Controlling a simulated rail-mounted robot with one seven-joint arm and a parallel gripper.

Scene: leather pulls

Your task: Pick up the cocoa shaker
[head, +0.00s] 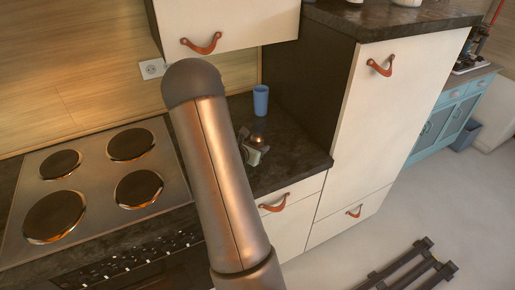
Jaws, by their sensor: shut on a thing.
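The cocoa shaker (258,141) shows as a small shiny brownish domed top above the dark counter, just right of my forearm. My gripper (252,152) is at it, small and partly hidden behind my own arm. The gripper is shut on the shaker. The lower part of the shaker is hidden by the gripper. I cannot tell whether the shaker touches the counter.
A blue cup (261,100) stands on the dark counter (302,148) behind the shaker. A tall white cabinet (375,130) closes off the right side. A stove with several round burners (139,188) lies to the left. A wall cabinet (225,25) hangs above.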

